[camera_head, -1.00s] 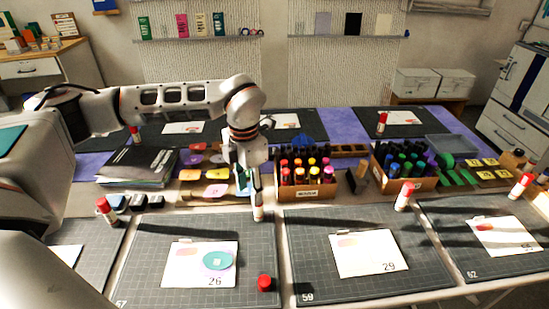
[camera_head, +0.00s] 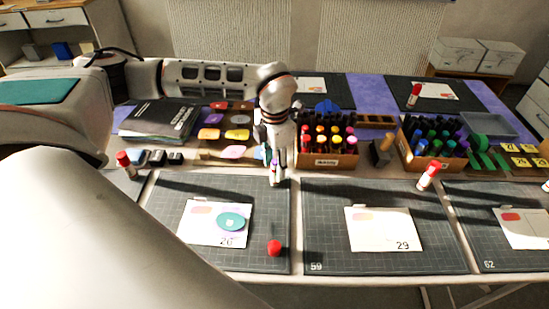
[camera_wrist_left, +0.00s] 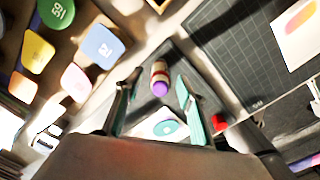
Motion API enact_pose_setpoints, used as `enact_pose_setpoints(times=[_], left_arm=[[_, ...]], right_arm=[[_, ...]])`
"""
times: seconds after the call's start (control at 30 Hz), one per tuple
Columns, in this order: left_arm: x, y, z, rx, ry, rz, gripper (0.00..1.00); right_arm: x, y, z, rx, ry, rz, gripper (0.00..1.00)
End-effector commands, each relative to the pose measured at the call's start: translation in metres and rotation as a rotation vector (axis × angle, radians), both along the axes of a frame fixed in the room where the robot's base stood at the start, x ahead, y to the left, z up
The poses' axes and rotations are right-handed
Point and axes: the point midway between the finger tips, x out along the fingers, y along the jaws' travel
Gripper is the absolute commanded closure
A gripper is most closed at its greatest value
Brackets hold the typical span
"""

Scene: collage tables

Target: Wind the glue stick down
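The uncapped glue stick (camera_head: 275,176) stands upright at the back right corner of the mat with card 26. The left wrist view shows its purple glue end (camera_wrist_left: 160,88) pointing up towards the camera. My left gripper (camera_head: 273,160) is right above and around its top. In the left wrist view its two fingers (camera_wrist_left: 154,102) are apart, one on each side of the stick, with gaps visible. The red cap (camera_head: 274,248) lies on the mat, also visible in the left wrist view (camera_wrist_left: 219,122). My right gripper does not show.
Card 26 (camera_head: 203,228) with a teal disc lies on the cutting mat (camera_head: 265,205). A crate of markers (camera_head: 330,162) stands close behind and right of the gripper. A tray of coloured shapes (camera_head: 208,150) is to the left. Other capped glue sticks (camera_head: 428,177) stand farther off.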

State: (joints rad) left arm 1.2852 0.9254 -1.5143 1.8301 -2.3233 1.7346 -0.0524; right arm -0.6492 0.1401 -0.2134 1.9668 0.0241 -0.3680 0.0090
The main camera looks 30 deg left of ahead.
Motion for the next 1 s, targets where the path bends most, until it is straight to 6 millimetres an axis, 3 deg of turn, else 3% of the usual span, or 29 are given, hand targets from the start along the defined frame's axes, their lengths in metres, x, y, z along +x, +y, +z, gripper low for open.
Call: enact_pose_setpoints(times=[0.27,0.4,0.5,0.53,0.57,0.6,1.0], left_arm=[[0.0000,-0.0001,-0.0011,0.000,0.000,-0.001,0.63],[0.0000,-0.0001,-0.0010,0.000,0.000,-0.001,1.00],[0.0000,-0.0001,-0.0009,0.000,0.000,-0.001,1.00],[0.0000,-0.0001,-0.0009,0.000,0.000,-0.001,0.89],[0.0000,-0.0001,-0.0009,0.000,0.000,-0.001,0.96],[0.0000,-0.0001,-0.0009,0.000,0.000,-0.001,0.98],[0.0000,-0.0001,-0.0010,0.000,0.000,0.000,0.98]], right_arm=[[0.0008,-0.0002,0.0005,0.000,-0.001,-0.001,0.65],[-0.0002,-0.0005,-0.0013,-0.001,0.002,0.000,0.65],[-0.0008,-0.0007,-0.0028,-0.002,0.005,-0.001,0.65],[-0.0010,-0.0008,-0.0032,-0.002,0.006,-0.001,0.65],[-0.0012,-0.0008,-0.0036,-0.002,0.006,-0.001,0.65],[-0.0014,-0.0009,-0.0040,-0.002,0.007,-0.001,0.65],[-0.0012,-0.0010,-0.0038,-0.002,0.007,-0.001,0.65]])
